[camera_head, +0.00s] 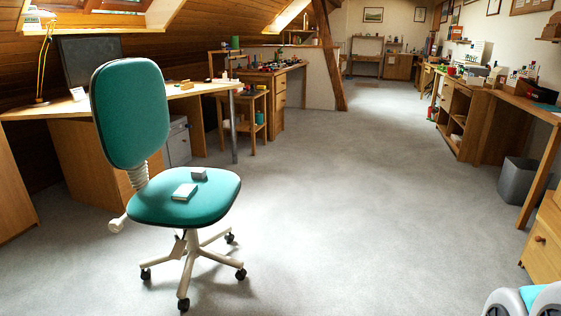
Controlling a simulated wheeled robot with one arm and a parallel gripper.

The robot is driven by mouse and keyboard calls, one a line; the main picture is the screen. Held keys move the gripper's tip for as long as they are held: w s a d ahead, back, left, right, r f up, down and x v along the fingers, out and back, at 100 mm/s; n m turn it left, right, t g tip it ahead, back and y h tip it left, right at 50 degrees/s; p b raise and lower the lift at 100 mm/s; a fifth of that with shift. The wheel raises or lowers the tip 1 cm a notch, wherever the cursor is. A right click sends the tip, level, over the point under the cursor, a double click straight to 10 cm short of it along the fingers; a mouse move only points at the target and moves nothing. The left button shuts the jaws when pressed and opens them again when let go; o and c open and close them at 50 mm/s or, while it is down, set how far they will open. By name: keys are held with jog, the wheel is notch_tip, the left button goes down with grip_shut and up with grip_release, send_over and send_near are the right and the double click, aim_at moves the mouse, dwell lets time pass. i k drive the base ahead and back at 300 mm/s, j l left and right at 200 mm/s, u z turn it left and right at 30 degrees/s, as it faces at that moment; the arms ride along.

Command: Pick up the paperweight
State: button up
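Two small block-like objects lie on the green seat of an office chair (215,207). One is a small grey block (199,174) toward the back of the seat. The other is a flat block with a pale top (184,191), nearer the front left. They are apart, and either could be the paperweight; I cannot tell which from here. White and grey rounded parts of my own body show at the bottom right corner. My gripper does not show in this view.
A desk (190,89) with a dark monitor (88,60) stands behind the chair. A grey bin (518,180) and wooden desks line the right side. A slanted timber post (329,55) stands at the back. Grey carpet (360,200) is clear through the middle.

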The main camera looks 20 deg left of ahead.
aim_at(196, 173)
jog(key=i+j+u, duration=0.1)
jog(key=i+u, duration=0.8)
jog(key=i+l+u, duration=0.15)
jog(key=i+u, duration=0.3)
jog(key=i+l+u, duration=0.3)
jog(key=u, duration=0.2)
jog(key=i+l+u, duration=1.05)
jog(key=l, duration=0.3)
jog(key=k, duration=0.05)
